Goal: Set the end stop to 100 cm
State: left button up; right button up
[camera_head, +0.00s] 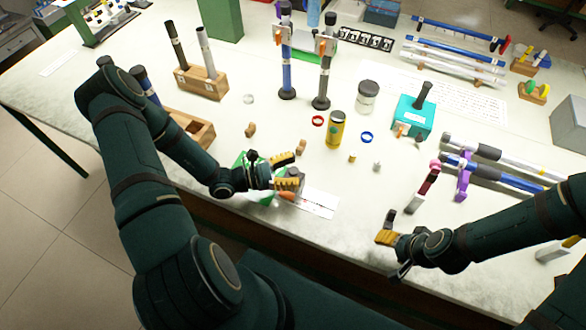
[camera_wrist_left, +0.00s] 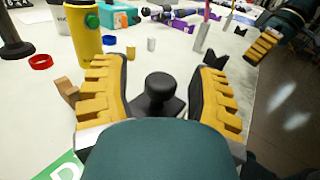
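A black round knob on a dark base (camera_wrist_left: 160,88) stands between the fingers of my left gripper (camera_wrist_left: 163,95) in the left wrist view; I take it for the end stop. Gaps show between knob and both yellow-padded fingers, so the gripper is open around it. In the head view my left gripper (camera_head: 286,171) is low over the table's front edge, with the grey-black knob (camera_head: 293,173) between its fingers. A white printed strip (camera_head: 318,203) lies beside it; its figures are unreadable. My right gripper (camera_head: 394,252) looks open and empty near the front edge.
A yellow can (camera_head: 335,129), red ring (camera_head: 318,121), blue ring (camera_head: 367,137) and small wooden pieces (camera_head: 301,146) stand behind my left gripper. A teal box (camera_head: 414,117) is farther back. Rods on purple supports (camera_head: 464,178) lie at the right. A green sign (camera_wrist_left: 62,171) is close by.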

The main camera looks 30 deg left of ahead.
pick_arm(q)
jog(key=v, duration=1.2)
dwell(0.4)
